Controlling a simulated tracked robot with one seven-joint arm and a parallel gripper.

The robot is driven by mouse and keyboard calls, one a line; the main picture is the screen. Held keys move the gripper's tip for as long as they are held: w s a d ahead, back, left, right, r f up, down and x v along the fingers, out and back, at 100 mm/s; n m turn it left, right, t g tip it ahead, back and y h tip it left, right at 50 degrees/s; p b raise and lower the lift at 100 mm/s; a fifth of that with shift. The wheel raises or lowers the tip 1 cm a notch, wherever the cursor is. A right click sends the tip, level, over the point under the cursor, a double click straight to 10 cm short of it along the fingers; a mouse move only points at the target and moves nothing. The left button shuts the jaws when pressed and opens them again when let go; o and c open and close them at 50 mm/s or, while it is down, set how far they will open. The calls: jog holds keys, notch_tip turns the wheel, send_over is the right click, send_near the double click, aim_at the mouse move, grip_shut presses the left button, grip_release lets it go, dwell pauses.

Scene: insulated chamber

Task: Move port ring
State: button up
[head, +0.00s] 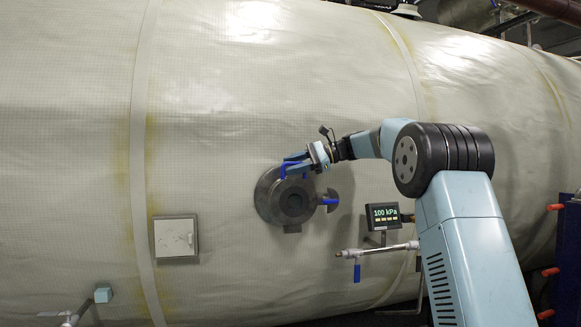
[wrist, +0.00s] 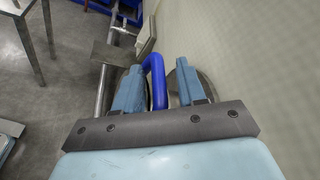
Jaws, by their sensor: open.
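The dark grey round port ring (head: 268,207) sits on the curved side of the pale chamber. A blue bar handle stands out at its upper edge, and a second blue handle (head: 329,201) is at its right on a dark fitting. My gripper (head: 292,166) is at the upper edge of the ring, by the upper handle. In the wrist view, my gripper (wrist: 159,72) is open, with the bent blue handle (wrist: 158,88) between its two light-blue fingers. The handle looks close to the left finger; I cannot tell whether they touch. The fingers partly hide grey round metal behind them.
A display reading 100 kPa (head: 385,215) and a pipe with a blue valve lever (head: 357,272) are to the right of the ring. A square panel (head: 175,238) is to the left. The chamber wall (head: 230,90) above is clear.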

jog(key=w+v, duration=0.1)
jog(key=v, duration=1.2)
jog(key=shift+s+d, duration=0.4)
jog(key=shift+s, duration=0.05)
jog(key=s+a+f+n+t+h, duration=0.1)
jog(key=s+a+f+h, duration=0.25)
jog(key=s, duration=0.65)
jog(key=s+a+f+n+t+h, duration=0.15)
jog(key=s+f+h, duration=0.3)
jog(key=s, duration=0.55)
jog(key=s+d+f+n+t+h, duration=0.1)
jog(key=s+d+f+n+h, duration=0.2)
jog(key=s+f, duration=0.7)
jog(key=s+d+f+n+t+h, duration=0.1)
jog(key=s+d+f+n+h, duration=0.2)
jog(key=s+f, duration=0.7)
jog(key=s+d+n, duration=0.1)
jog(key=s, duration=0.5)
jog(key=shift+d+n+h, duration=0.3)
jog(key=shift+d+n, duration=0.05)
jog(key=shift+d, duration=0.05)
jog(key=shift+s, duration=0.1)
